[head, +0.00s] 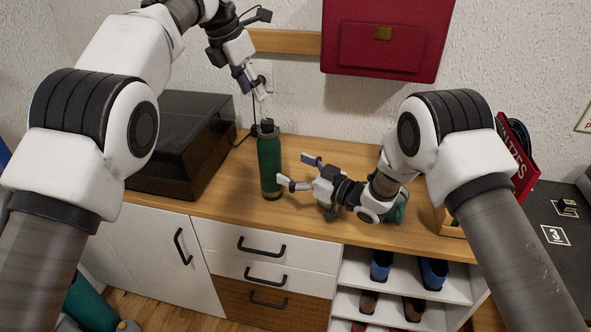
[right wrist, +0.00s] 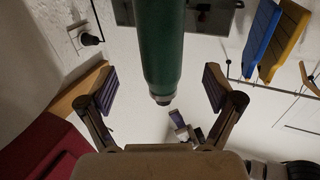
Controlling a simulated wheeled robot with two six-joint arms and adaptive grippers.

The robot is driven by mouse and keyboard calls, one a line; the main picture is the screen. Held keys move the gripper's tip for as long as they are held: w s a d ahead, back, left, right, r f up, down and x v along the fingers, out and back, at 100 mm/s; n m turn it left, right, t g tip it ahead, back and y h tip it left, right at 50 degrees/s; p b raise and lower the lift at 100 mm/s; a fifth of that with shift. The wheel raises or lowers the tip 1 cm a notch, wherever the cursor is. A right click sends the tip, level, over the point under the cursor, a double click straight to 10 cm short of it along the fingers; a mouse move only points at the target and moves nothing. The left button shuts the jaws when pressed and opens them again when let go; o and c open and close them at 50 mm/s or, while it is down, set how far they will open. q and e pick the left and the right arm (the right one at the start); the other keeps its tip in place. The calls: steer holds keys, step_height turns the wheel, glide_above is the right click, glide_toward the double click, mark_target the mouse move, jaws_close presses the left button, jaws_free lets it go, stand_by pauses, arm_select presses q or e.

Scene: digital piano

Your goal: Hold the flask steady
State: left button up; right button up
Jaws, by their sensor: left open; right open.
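The dark green flask (head: 270,165) stands upright on the wooden cabinet top (head: 225,190), near its front edge, with a dark cap on top. My right gripper (head: 298,171) is low over the cabinet top, just right of the flask, with its fingers spread. In the right wrist view the flask (right wrist: 162,50) appears between the two open fingers, apart from both pads, with its cap end pointing down the picture. My left gripper (head: 254,86) is open and empty above the flask's cap; part of it also shows in the right wrist view (right wrist: 184,125).
A glossy dark box (head: 185,145) stands left of the flask. A red case (head: 385,40) hangs on the wall behind. A teal object (head: 400,207) sits partly hidden behind my right wrist. Drawers (head: 265,250) and a shoe shelf (head: 405,285) are below.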

mark_target(279, 162)
steer(key=x, duration=0.7)
steer(key=shift+w+a, duration=0.2)
steer(key=shift+a, duration=0.15)
jaws_close()
stand_by(0.5)
